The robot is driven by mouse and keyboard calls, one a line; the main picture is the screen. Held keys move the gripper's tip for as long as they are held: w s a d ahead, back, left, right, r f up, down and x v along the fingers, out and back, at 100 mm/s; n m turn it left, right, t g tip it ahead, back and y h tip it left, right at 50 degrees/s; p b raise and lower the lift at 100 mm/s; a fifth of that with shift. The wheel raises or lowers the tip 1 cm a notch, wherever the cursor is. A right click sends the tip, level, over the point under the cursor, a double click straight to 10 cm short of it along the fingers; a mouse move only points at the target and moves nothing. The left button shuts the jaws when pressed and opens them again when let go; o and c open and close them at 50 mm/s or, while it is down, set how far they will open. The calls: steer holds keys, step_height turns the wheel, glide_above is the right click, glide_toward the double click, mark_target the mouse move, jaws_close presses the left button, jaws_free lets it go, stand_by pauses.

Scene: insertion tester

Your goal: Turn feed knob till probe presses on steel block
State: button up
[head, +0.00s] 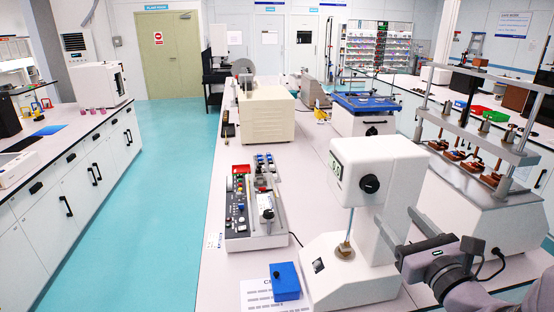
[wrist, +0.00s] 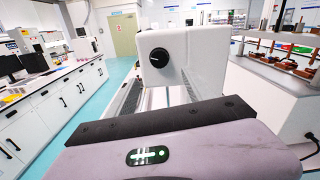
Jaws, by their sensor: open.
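The white insertion tester (head: 385,160) stands on the bench right of centre in the head view. Its black feed knob (head: 370,184) is on the head's side; it also shows in the wrist view (wrist: 160,58) with a pale pointer mark. A thin probe (head: 349,224) hangs from the head above the base. A small metal piece, seemingly the steel block (head: 345,250), sits below it; whether they touch is too small to tell. My gripper (head: 405,238) is open, to the right of the tester's column, lower than the knob and apart from it. Its fingertips are hard to see in the wrist view.
A blue box (head: 286,282) sits on a printed sheet left of the tester's base. A control unit with switches (head: 255,210) stands behind it. A multi-station machine (head: 490,200) with metal posts stands close on the right. Bare bench shows around the control unit.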

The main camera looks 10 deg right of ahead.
mark_target(372, 188)
steer(key=w, duration=0.4)
steer(key=w+b, duration=0.1)
steer(key=w, duration=0.2)
steer(key=w+b, duration=0.1)
steer(key=w, duration=0.3)
steer(key=shift+w+a, duration=0.25)
steer(key=shift+w, duration=0.05)
steer(key=shift+c, duration=0.4)
jaws_close()
steer(key=m+p, duration=0.2)
steer(key=shift+r+p, duration=0.3)
steer(key=shift+p, duration=0.05)
steer(key=shift+m+p, duration=0.35)
steer(key=shift+m, duration=0.45)
steer(key=shift+f, duration=0.3)
steer(key=shift+o, duration=0.4)
jaws_free()
steer(key=shift+s, duration=0.1)
